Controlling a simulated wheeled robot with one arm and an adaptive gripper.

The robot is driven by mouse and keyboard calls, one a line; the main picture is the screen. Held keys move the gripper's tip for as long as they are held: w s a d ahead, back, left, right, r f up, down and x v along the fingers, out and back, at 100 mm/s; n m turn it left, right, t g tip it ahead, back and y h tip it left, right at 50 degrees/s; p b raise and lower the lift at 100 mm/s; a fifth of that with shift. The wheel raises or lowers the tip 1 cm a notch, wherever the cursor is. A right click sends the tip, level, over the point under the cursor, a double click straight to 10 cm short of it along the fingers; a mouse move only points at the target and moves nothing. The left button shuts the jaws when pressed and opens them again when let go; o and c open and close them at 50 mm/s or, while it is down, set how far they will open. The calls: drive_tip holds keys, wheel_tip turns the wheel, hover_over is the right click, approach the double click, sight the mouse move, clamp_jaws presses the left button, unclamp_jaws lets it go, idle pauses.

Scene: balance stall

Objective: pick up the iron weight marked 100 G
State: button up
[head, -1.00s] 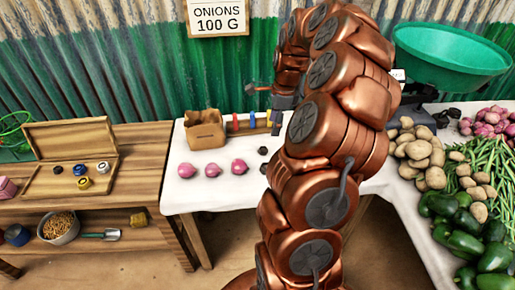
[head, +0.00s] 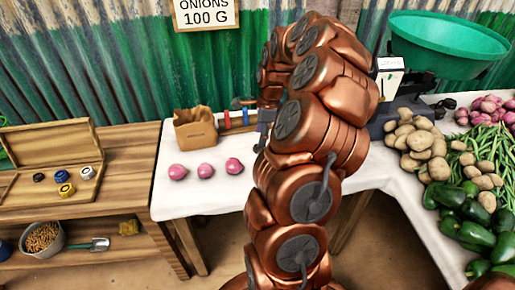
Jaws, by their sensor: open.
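My arm rises through the middle of the head view. My dark gripper (head: 262,138) hangs at its far end, pointing down over the white-clothed table (head: 215,205), just right of three pink onions (head: 205,170). The jaws are open; the fingertips are small and partly covered by my arm. No iron weight can be read as 100 G. Small dark pieces that stood right of the onions are now hidden behind my gripper and arm. Other dark pieces (head: 447,103) lie by the scale, their markings too small to read.
A sign (head: 206,14) reads ONIONS 100 G. A paper bag (head: 195,130) stands behind the onions. A wooden box (head: 50,160) with several small weights is at left. A scale with a green pan (head: 445,45), potatoes (head: 415,140) and peppers (head: 470,225) are at right.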

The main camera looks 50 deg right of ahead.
drive_tip(key=f, duration=0.4)
drive_tip(key=shift+w+a+f, duration=0.1)
drive_tip(key=shift+w+a, duration=0.1)
drive_tip(key=shift+a, duration=0.15)
drive_tip(key=shift+c, duration=0.3)
clamp_jaws()
